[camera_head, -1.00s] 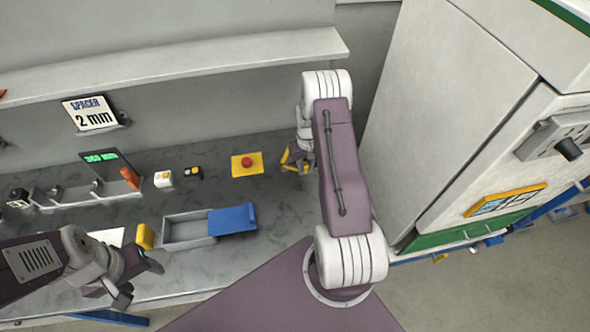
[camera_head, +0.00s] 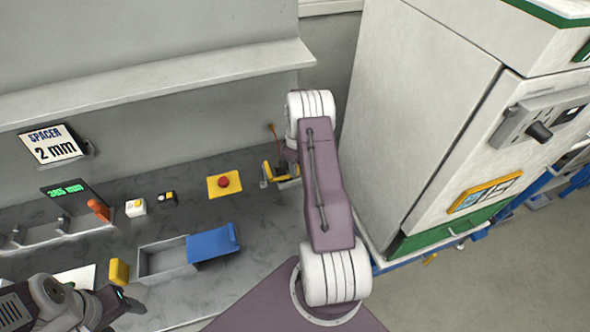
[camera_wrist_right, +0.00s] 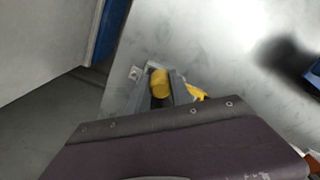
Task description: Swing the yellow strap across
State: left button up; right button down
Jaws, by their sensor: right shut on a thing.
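The yellow strap (camera_head: 268,170) shows as a yellow piece at the back right of the grey worktop, partly hidden by my right gripper (camera_head: 283,174) and arm. In the right wrist view, a rounded yellow part (camera_wrist_right: 159,84) sits between the grey fingers of my right gripper (camera_wrist_right: 160,92), which is shut on it. Another yellow piece (camera_wrist_right: 199,93) shows just right of the fingers. The strap's full length and ends are hidden. My left gripper (camera_head: 122,302) is at the lower left, away from the strap; its finger gap is unclear.
A red button on a yellow plate (camera_head: 224,183) lies left of my right gripper. A grey tray (camera_head: 163,259) with a blue cover (camera_head: 212,242) is nearer. A thin upright rod (camera_head: 274,136) stands behind the gripper. A tall white cabinet (camera_head: 420,110) bounds the right side.

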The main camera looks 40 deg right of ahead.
jog(key=shift+w+d+r, duration=0.1)
jog(key=shift+d, duration=0.05)
jog(key=c, duration=1.1)
grip_release()
jog(key=shift+c, duration=0.2)
jog(key=shift+r, duration=0.25)
notch_tip(320, 180, up, 8)
jog(key=shift+r+b, duration=0.25)
jog(key=shift+b, duration=0.7)
